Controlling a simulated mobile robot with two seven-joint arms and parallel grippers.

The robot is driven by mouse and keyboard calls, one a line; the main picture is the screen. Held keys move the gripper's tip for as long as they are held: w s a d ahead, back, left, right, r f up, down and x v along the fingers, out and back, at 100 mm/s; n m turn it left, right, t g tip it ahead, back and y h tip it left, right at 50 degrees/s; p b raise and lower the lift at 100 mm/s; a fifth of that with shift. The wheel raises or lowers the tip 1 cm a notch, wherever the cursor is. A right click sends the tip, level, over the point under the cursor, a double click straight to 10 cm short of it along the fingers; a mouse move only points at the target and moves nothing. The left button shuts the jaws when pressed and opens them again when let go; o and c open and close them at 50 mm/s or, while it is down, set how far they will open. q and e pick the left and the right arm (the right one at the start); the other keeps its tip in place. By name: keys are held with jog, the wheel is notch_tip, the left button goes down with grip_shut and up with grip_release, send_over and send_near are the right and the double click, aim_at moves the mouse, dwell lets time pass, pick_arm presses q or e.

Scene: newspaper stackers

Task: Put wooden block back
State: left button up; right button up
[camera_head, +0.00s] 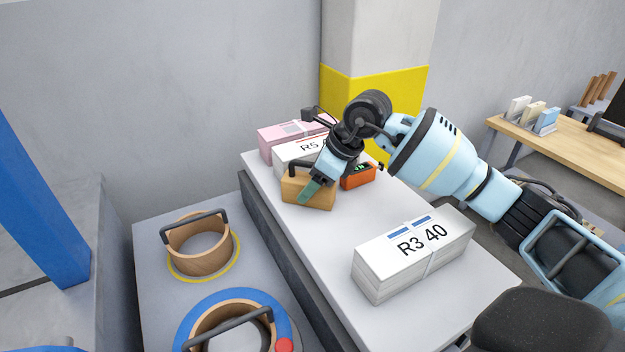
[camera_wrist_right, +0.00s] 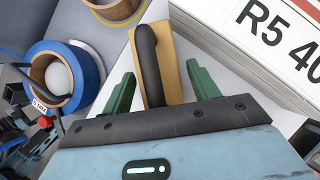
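The wooden block (camera_head: 318,203) is tan with a black bar handle and sits on the white-topped table, in front of the R5 paper stack. My right gripper (camera_head: 310,189) reaches over it from the upper right. In the right wrist view, the block (camera_wrist_right: 172,62) and its black handle lie between the two green fingers of my right gripper (camera_wrist_right: 161,70). The fingers are wide apart, with a visible gap to the handle on each side. My left gripper is not in view.
The R5 stack (camera_head: 297,150), a pink bundle (camera_head: 275,140) and an orange device (camera_head: 357,180) crowd the block. The R3 40 stack (camera_head: 413,255) stands nearer. Two round wooden pieces with handles (camera_head: 200,258) (camera_head: 205,325) are on the lower grey surface. Table space between block and R3 stack is clear.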

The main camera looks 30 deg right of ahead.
jog(key=shift+d+r, duration=0.1)
jog(key=shift+r, duration=0.3)
jog(key=v, duration=1.1)
jog(key=shift+s+r, duration=0.15)
jog(key=shift+s, duration=0.1)
